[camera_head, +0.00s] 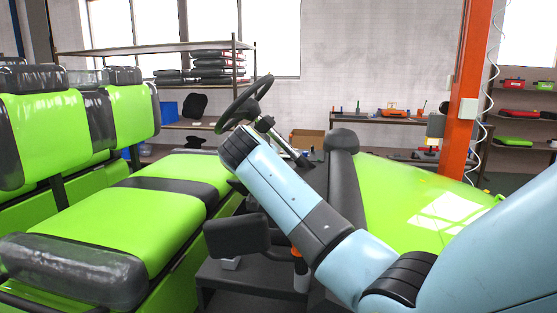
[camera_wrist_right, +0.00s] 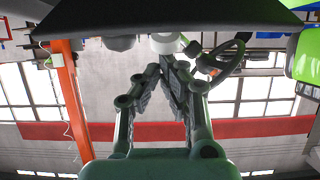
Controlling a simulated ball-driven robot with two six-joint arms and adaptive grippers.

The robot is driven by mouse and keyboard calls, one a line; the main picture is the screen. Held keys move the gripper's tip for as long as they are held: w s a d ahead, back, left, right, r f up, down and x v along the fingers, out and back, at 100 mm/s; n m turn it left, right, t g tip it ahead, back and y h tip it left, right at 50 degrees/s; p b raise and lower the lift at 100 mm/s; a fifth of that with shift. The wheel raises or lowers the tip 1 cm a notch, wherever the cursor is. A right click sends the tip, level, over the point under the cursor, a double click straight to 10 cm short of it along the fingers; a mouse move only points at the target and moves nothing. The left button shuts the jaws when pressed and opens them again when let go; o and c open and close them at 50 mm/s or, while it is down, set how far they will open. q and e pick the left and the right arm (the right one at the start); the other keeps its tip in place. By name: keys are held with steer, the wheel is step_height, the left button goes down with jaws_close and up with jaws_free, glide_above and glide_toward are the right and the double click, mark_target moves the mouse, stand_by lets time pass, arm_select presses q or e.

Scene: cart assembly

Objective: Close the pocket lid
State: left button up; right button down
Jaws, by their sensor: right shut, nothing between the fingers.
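I cannot clearly pick out the pocket lid in either view. In the right wrist view my right gripper (camera_wrist_right: 168,60) has its fingers drawn together, with nothing between them. A wide dark panel (camera_wrist_right: 190,15) spans the top of that view, beyond the fingertips. I cannot tell whether this panel is part of the pocket or its lid, or whether the fingers touch it. In the head view my right arm reaches across the cart's front, and I cannot make out its fingers there. My left gripper is not in view.
The cart's green seats (camera_head: 125,225) fill the left of the head view. The steering wheel (camera_head: 243,105) stands behind my right arm, and a dark padded dash (camera_head: 343,175) beside it. The green front body (camera_head: 415,195) lies right. An orange post (camera_head: 472,90) stands behind.

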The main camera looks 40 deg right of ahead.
steer(key=shift+s+a+f+b, duration=0.35)
steer(key=shift+s+a+f, duration=0.2)
steer(key=shift+f, duration=0.25)
steer(key=shift+s+a+f, duration=0.25)
steer(key=shift+a+f, duration=0.2)
steer(key=shift+f, duration=0.05)
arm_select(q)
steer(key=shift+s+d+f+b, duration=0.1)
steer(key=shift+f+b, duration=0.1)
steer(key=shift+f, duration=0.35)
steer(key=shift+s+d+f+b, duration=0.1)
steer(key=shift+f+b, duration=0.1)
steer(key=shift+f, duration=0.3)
arm_select(e)
steer(key=shift+s+a+f, duration=0.35)
steer(key=shift+f, duration=0.1)
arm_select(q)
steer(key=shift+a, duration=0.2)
